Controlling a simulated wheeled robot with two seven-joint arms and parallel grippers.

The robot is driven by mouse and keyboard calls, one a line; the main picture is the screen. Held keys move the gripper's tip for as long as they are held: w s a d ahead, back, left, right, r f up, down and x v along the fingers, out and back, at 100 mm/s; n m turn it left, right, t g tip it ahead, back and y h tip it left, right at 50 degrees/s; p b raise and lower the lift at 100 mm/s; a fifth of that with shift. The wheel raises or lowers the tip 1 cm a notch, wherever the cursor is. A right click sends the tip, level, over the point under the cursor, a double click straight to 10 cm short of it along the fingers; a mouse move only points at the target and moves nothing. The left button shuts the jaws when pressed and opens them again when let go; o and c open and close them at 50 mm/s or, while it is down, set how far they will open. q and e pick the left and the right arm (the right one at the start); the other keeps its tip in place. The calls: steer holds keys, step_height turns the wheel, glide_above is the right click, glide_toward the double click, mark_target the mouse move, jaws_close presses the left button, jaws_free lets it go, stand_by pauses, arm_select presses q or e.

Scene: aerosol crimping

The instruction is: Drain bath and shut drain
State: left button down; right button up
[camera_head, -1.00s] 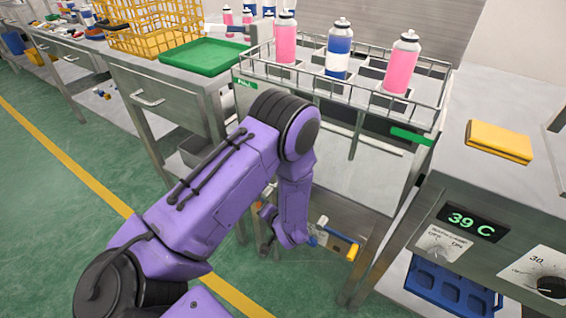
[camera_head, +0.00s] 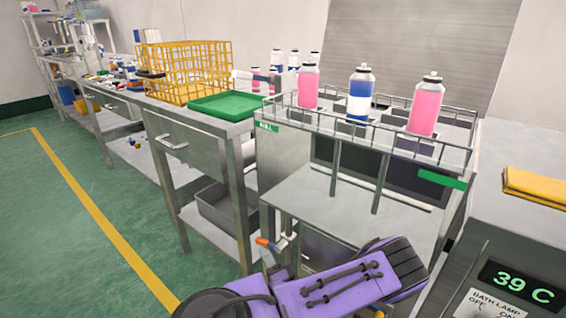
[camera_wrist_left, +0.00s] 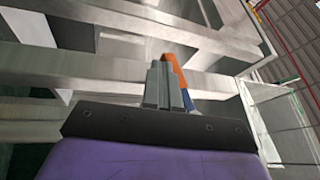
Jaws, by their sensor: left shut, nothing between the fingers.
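The steel bath (camera_head: 285,160) stands at centre right under a wire rack (camera_head: 300,112), which holds two pink cans (camera_head: 427,108) and a blue-and-white can (camera_head: 360,95). The water inside cannot be made out. Low at the front, an orange-and-blue drain handle (camera_head: 267,243) shows beside my purple left arm. In the left wrist view, my left gripper (camera_wrist_left: 164,70) is shut and empty, its fingers right beside the orange-and-blue handle (camera_wrist_left: 178,78). Whether they touch cannot be told. In the head view my arm largely hides the gripper. My right gripper is out of view.
A steel bench with a green tray (camera_head: 228,104) and yellow wire basket (camera_head: 185,70) stands left of the bath. A control panel reading 39 C (camera_head: 522,285) and a yellow cloth-like block (camera_head: 535,186) are at right. The green floor at left is clear.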

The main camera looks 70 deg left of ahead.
arm_select(q)
steer(key=shift+s+a+r+m+t+y+b, duration=0.25)
steer(key=shift+m+y+b, duration=0.2)
steer(key=shift+y+b, duration=0.3)
steer(key=shift+a+r+m+t+y+b, duration=0.15)
steer(key=shift+r+m+t+y+b, duration=0.15)
steer(key=shift+m+y+b, duration=0.35)
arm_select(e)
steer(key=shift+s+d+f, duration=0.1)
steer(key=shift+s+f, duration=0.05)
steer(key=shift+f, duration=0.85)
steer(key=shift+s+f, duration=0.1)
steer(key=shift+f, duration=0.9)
arm_select(q)
steer(key=d+p, duration=0.1)
steer(key=d, duration=1.2)
steer(key=shift+w+f, duration=0.25)
steer(key=shift+f, duration=0.05)
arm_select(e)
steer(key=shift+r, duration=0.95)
arm_select(q)
steer(key=shift+s, duration=0.1)
